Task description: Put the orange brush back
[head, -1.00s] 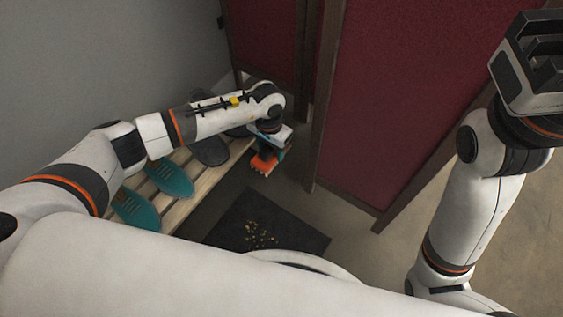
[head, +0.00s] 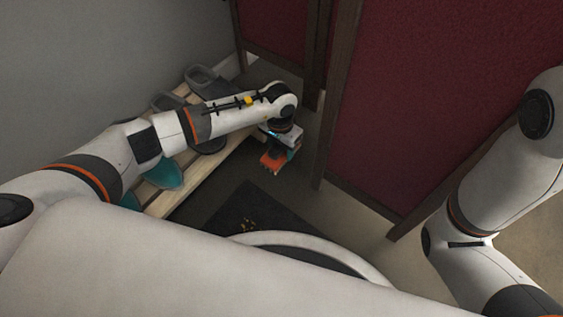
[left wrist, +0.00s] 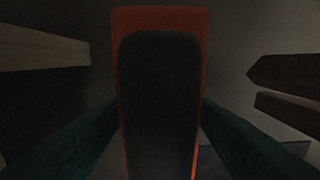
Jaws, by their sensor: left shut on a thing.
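The orange brush (head: 270,161) is in my left gripper (head: 280,150), held in the air past the front edge of the slatted wooden rack. In the left wrist view the brush (left wrist: 160,18) shows an orange rim around a dark middle. The teal fingers of my left gripper (left wrist: 158,130) stand on either side of it, shut on it. My right arm shows at the right of the head view, but its gripper is outside the picture.
The wooden rack (head: 205,163) carries teal shoes (head: 160,174) and dark grey slippers (head: 205,77), partly hidden by my left arm. A dark mat (head: 235,207) with yellowish bits lies on the floor. Red framed panels (head: 440,90) stand close right of my left gripper.

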